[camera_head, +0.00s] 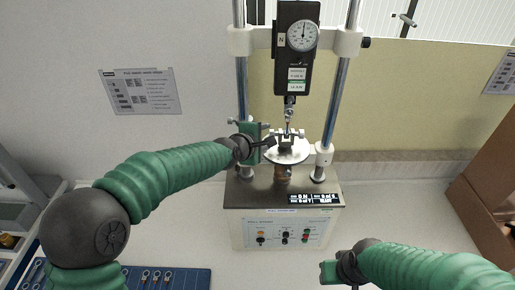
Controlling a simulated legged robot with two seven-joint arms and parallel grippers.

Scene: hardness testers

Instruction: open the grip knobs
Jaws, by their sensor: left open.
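The hardness tester (285,190) stands on the bench, with a dial gauge head (297,50) between two upright columns. Below the head, a small grip fixture (287,145) sits on a round pale plate (300,155). Small light knob-like ends show at the fixture's sides, too small to make out well. My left gripper (264,138) is open at the left side of the fixture, near its left end. I cannot tell whether it touches the knob. My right gripper (328,273) is low, in front of the tester's base and away from the fixture; its jaw gap is not clear.
A brown box (490,175) stands at the right. The bench right of the tester is clear.

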